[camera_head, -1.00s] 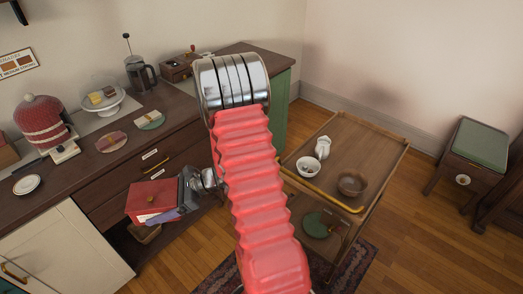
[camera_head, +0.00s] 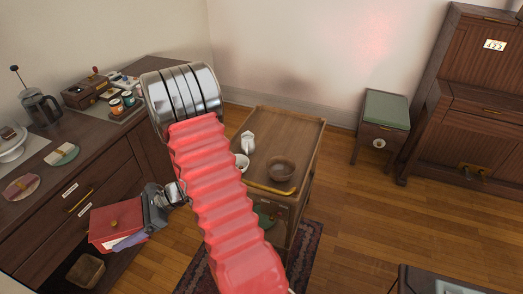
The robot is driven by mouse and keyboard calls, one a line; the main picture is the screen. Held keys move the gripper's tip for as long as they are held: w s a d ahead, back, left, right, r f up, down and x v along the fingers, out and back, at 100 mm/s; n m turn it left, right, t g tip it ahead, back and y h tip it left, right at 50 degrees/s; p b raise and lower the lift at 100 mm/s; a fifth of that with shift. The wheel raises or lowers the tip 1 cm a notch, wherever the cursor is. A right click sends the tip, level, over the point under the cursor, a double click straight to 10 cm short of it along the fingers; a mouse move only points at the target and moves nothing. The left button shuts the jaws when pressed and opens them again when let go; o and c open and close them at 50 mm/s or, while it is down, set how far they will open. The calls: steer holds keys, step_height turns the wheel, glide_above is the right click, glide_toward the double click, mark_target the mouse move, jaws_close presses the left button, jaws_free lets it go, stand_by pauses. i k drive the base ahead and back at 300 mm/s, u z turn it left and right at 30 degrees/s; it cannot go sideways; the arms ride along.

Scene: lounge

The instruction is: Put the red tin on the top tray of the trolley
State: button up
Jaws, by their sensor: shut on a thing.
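The red tin (camera_head: 116,222) is a box with a small knob, low at the left of the head view. My gripper (camera_head: 146,216) is shut on its right side and holds it in front of the counter drawers. The fingertips are partly hidden. The wooden trolley (camera_head: 289,210) stands right of my arm. Its top tray (camera_head: 285,132) has a raised rim and holds a brown bowl (camera_head: 282,170), a white bowl (camera_head: 241,162) and a white jug-like piece (camera_head: 248,141). My arm covers part of the trolley's left side.
The tray's back half looks bare. A green thing (camera_head: 264,218) is on the trolley's lower level. The dark counter (camera_head: 100,137) is at left, with a coffee press (camera_head: 42,108) and small jars. A rug lies below.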

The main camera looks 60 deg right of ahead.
mark_target(277, 130)
steer(key=z, duration=0.3)
steer(key=i, duration=0.85)
steer(key=z, duration=0.85)
steer(key=i, duration=0.35)
steer(key=z, duration=0.2)
